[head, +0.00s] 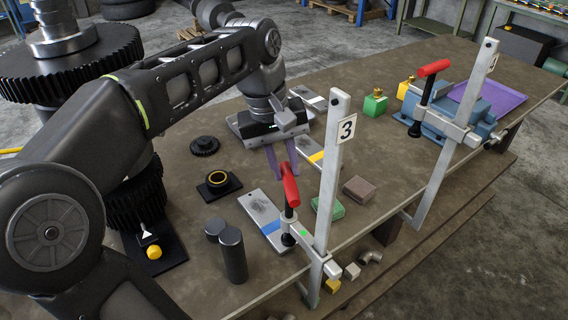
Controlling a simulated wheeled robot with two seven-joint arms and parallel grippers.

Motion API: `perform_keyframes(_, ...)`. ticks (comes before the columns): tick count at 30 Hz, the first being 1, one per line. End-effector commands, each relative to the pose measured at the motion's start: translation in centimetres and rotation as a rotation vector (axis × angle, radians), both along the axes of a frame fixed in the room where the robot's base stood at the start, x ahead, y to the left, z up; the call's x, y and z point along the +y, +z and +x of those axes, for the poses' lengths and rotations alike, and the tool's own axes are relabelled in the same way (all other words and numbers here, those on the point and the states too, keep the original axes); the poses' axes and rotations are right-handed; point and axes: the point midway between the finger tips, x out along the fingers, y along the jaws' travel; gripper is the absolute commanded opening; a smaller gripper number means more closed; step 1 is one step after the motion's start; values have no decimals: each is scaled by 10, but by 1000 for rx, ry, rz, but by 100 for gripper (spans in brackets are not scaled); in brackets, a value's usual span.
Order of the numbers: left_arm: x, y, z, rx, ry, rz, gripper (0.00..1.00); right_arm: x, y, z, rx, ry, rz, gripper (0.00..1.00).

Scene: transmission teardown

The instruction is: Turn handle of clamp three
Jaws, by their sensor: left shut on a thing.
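Clamp three is a silver bar clamp with a "3" label (347,129) on its upright bar, fixed at the table's front edge. Its red handle (290,187) stands tilted above a black screw, whose foot is over the table edge. My left gripper (287,171) points down from the upper left, with its two purple fingers on either side of the handle's upper end. It is shut on the red handle. The fingers and bar partly crowd the contact. My right gripper is not in view.
A second clamp with a red handle (434,68) stands at the right by a blue vise (443,122). Metal plates (262,207), dark cylinders (232,254), a green block (332,211) and a brown block (358,189) lie around clamp three. Large gears (70,75) are at left.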

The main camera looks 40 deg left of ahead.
Motion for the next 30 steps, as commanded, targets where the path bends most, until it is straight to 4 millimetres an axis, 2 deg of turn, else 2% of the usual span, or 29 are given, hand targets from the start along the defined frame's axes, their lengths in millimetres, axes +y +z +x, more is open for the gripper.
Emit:
perform_keyframes(8,0,0,0,-2,-1,1,0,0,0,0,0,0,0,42)
perform_keyframes(9,0,0,0,-2,-1,1,23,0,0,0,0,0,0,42)
perform_keyframes(16,0,0,0,-1,0,1,42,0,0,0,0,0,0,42)
perform_keyframes(30,0,0,0,0,2,0,42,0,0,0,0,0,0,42)
